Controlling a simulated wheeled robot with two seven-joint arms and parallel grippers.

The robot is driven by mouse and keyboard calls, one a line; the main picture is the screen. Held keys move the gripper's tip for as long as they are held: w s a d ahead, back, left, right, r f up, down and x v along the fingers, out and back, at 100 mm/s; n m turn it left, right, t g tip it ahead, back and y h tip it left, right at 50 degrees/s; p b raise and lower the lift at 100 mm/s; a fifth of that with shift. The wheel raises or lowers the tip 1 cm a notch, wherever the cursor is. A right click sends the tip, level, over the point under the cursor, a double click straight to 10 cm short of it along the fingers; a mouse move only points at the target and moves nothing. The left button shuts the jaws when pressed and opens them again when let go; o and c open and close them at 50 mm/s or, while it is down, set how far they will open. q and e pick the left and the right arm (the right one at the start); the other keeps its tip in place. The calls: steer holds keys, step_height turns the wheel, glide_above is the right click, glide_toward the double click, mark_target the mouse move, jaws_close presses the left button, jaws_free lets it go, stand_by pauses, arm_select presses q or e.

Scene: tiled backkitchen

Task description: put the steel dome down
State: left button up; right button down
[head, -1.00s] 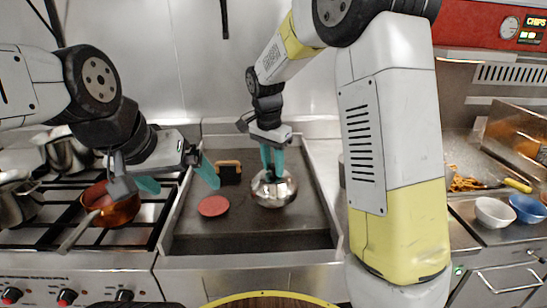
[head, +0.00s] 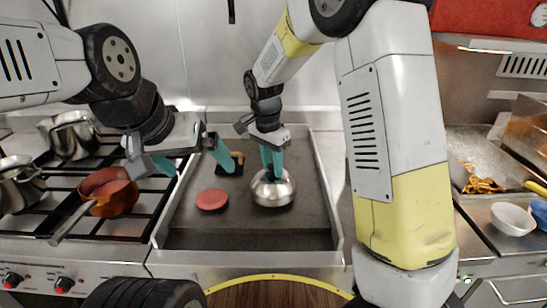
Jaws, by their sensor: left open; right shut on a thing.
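The steel dome (head: 273,190) is a shiny rounded cover on the dark griddle plate (head: 250,229), right of a red patty. My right gripper (head: 272,172) points down over it with its teal fingers shut on its top. The dome is upright and appears to rest on the plate, though a small gap under its rim cannot be ruled out. My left gripper (head: 195,160) is open and empty, with teal fingers spread, above the left edge of the griddle.
A red patty (head: 211,199) lies left of the dome. A dark block with a tan edge (head: 232,163) sits behind it. A copper pan (head: 108,193) and steel pots (head: 73,135) stand on the left burners. White bowls (head: 512,218) are at right. The griddle front is clear.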

steer(key=shift+f, duration=0.45)
steer(key=c, duration=1.1)
jaws_free()
steer(key=shift+o, duration=0.2)
step_height(320, 180, up, 13)
steer(key=s, duration=0.1)
steer(key=s+d+r+n+t+y, duration=0.25)
steer(key=s+d+r+n, duration=0.2)
steer(key=s+d, duration=0.55)
steer(key=s+d+f+n+t, duration=0.1)
steer(key=s+d+n, duration=0.1)
steer(key=s, duration=0.3)
steer(key=s+d+n+t, duration=0.1)
steer(key=s+d+n, duration=0.1)
steer(key=s, duration=0.4)
steer(key=shift+d+f+n+t+y, duration=0.2)
steer(key=shift+f+n+t+y, duration=0.15)
